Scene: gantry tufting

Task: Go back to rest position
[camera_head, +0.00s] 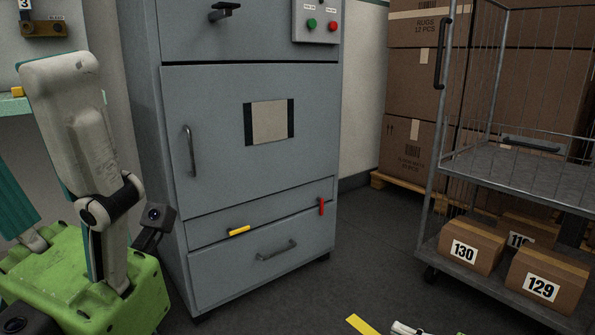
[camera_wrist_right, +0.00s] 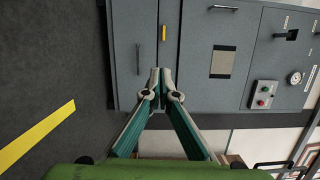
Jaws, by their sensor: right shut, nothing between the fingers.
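My left gripper (camera_head: 85,150) stands large and close at the left edge of the head view. One pale finger points up from its green body; the other leans away to the left and is cut off by the frame. The fingers are spread and nothing shows between them. My right gripper (camera_head: 400,328) barely enters the bottom edge of the head view, with only a pale tip visible. In the right wrist view, my right gripper (camera_wrist_right: 160,78) has its tips together, empty, in front of the grey cabinet (camera_wrist_right: 200,85) and apart from it as far as I can tell.
The grey cabinet (camera_head: 240,185) stands ahead, its drawers seemingly shut, with yellow (camera_head: 239,231) and red (camera_head: 321,206) pieces on it. A wire cart (camera_head: 515,165) with numbered boxes stands right. Dark floor with a yellow strip (camera_head: 362,324) lies open between them.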

